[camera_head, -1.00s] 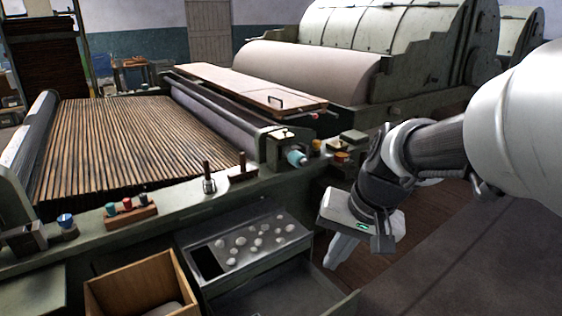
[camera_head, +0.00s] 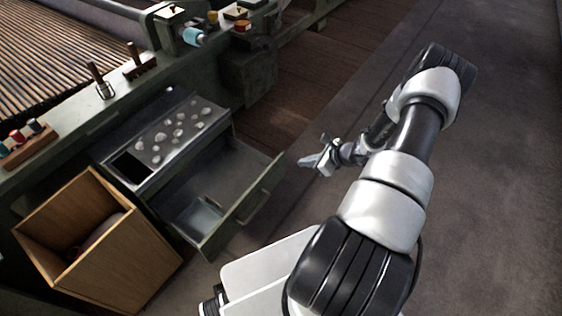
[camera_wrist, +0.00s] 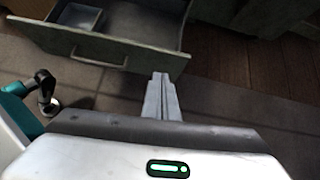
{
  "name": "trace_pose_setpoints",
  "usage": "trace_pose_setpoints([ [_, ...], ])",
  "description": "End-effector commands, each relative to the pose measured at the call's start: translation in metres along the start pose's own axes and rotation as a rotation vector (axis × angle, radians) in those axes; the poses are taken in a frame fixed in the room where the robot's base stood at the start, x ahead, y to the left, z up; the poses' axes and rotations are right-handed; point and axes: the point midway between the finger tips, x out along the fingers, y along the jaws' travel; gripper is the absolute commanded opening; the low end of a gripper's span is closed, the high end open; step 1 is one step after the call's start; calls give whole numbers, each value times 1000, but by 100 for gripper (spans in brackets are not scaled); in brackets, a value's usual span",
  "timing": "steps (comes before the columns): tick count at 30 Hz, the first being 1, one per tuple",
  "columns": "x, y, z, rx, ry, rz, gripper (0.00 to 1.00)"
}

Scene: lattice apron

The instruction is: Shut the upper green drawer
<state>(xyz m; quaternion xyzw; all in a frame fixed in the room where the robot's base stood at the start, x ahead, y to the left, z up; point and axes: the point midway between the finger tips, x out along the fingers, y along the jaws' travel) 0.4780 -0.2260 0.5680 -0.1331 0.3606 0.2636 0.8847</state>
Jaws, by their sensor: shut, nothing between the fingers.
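A green drawer (camera_head: 266,184) with a bar handle (camera_head: 254,208) stands pulled out beneath a grey tray of white stones. Its inside is mostly empty, with a small box-like tray (camera_head: 200,214) in the near corner. Its front (camera_wrist: 140,57) and handle (camera_wrist: 97,61) also show in the wrist view. No drawer below it can be made out. My gripper (camera_head: 308,162) is shut and empty, just right of the drawer front's far end. In the wrist view my closed fingers (camera_wrist: 160,80) point toward the right part of the drawer front, seemingly apart from it.
The grey tray (camera_head: 148,178) holds several white stones. An open wooden box (camera_head: 135,262) stands left of the drawer. The green machine frame (camera_head: 240,62) runs behind. The floor (camera_head: 490,190) right of my arm is clear.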

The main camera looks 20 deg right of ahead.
Motion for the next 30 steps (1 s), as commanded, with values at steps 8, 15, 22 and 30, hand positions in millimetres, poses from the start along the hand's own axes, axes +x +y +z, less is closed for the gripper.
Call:
trace_pose_setpoints([
  [8, 23, 2, -22, 90, -2, -21, 0],
  [15, 72, 2, -22, 86, -2, -18, 0],
  [22, 116, 0, -17, 83, -2, -19, 0],
  [30, 134, -3, 6, 83, -1, -19, 0],
])
